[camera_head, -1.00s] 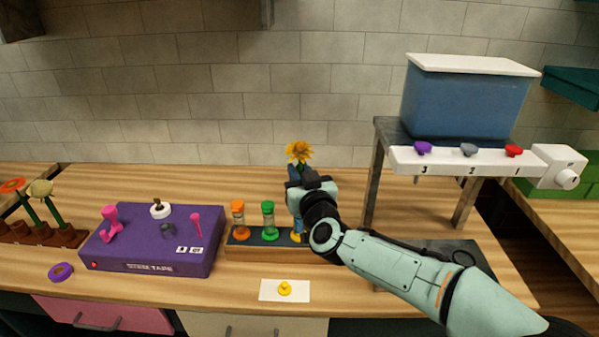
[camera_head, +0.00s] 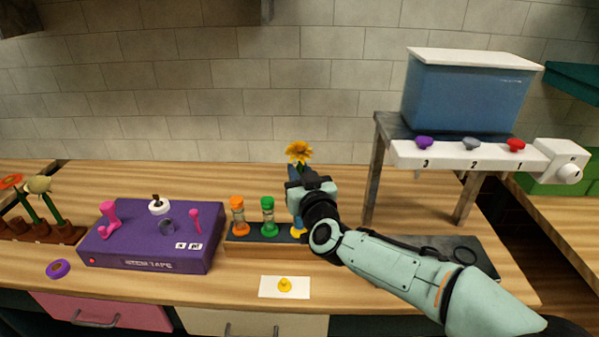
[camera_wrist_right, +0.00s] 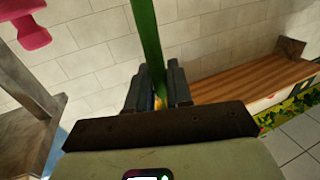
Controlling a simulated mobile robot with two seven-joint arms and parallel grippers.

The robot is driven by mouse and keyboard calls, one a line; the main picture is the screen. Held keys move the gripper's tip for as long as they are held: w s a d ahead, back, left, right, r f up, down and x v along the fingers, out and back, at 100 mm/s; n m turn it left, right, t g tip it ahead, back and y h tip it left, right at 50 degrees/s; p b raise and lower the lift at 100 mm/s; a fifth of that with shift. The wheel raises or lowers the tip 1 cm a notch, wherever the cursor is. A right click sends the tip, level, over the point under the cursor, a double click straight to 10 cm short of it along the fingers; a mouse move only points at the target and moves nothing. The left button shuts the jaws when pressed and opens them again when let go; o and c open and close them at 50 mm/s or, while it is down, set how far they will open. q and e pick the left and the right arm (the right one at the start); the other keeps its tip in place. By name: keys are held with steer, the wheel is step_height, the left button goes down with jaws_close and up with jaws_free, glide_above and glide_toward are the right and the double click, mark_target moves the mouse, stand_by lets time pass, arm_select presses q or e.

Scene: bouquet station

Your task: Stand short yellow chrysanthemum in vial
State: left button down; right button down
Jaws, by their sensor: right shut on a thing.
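The yellow chrysanthemum (camera_head: 299,151) stands upright with its bloom just above my right gripper (camera_head: 305,178). In the right wrist view its green stem (camera_wrist_right: 146,45) runs up from between the fingers of my right gripper (camera_wrist_right: 158,92), which is shut on it. A vial with a yellow base (camera_head: 298,233) is at the right end of the rack, directly below the gripper and partly covered by it. I cannot tell whether the stem's lower end is in that vial. An orange vial (camera_head: 238,216) and a green vial (camera_head: 268,217) stand to its left. My left gripper is out of view.
The vials stand in a wooden rack (camera_head: 262,252). A purple tape box (camera_head: 150,250) is left of it; a white card (camera_head: 272,293) with a yellow piece (camera_head: 285,285) lies in front. A stand with a blue tank (camera_head: 466,105) is at right. Counter behind the rack is clear.

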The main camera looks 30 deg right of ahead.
steer(key=shift+f, duration=0.3)
steer(key=shift+c, duration=1.9)
jaws_free()
steer(key=v, duration=0.9)
